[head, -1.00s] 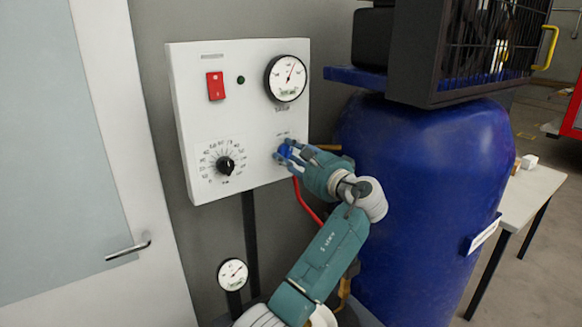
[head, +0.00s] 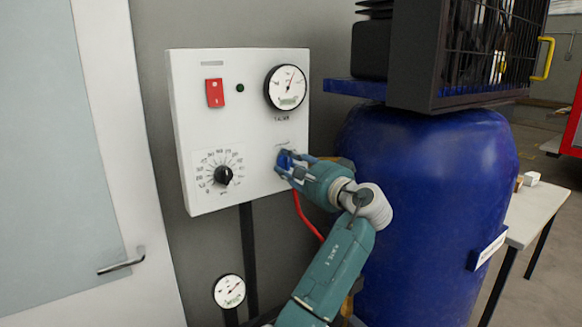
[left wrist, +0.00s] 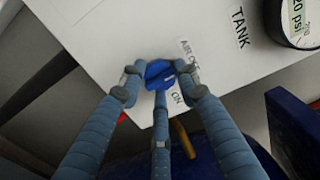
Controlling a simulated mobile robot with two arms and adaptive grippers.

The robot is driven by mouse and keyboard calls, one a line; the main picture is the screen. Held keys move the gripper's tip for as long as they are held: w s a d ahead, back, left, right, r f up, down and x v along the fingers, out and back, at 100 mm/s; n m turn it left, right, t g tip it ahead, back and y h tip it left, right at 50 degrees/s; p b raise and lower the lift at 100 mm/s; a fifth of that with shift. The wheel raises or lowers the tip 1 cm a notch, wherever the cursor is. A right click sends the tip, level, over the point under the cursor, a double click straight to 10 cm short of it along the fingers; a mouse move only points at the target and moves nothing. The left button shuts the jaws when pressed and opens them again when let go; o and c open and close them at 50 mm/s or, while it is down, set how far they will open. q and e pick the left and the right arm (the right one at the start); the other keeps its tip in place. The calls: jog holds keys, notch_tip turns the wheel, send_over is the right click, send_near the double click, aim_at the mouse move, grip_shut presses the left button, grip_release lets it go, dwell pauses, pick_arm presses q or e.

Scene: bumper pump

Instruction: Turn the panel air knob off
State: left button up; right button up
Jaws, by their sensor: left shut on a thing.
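The white control panel (head: 240,115) is mounted on the wall, left of the blue tank. The blue air knob (head: 284,160) is at the panel's lower right. My left gripper (head: 288,162) is at the panel face, shut on the knob. In the left wrist view the blue knob (left wrist: 158,72) sits between the fingers of my left gripper (left wrist: 158,85), beside the label with "AIR", a partly hidden word and "ON". The fingers cover part of the knob. My right gripper does not show.
A black dial (head: 223,174), a red switch (head: 215,93) and a round gauge (head: 286,87) are on the panel. The large blue tank (head: 430,190) stands close to the right of my arm. A red hose (head: 306,219) hangs below the panel. A door (head: 60,150) is at left.

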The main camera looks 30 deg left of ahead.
pick_arm(q)
jog(key=shift+s+a, duration=0.1)
jog(key=o, duration=1.1)
jog(key=shift+s, duration=0.1)
jog(key=shift+o, duration=0.2)
jog(key=shift+s, duration=0.15)
jog(key=v, duration=1.2)
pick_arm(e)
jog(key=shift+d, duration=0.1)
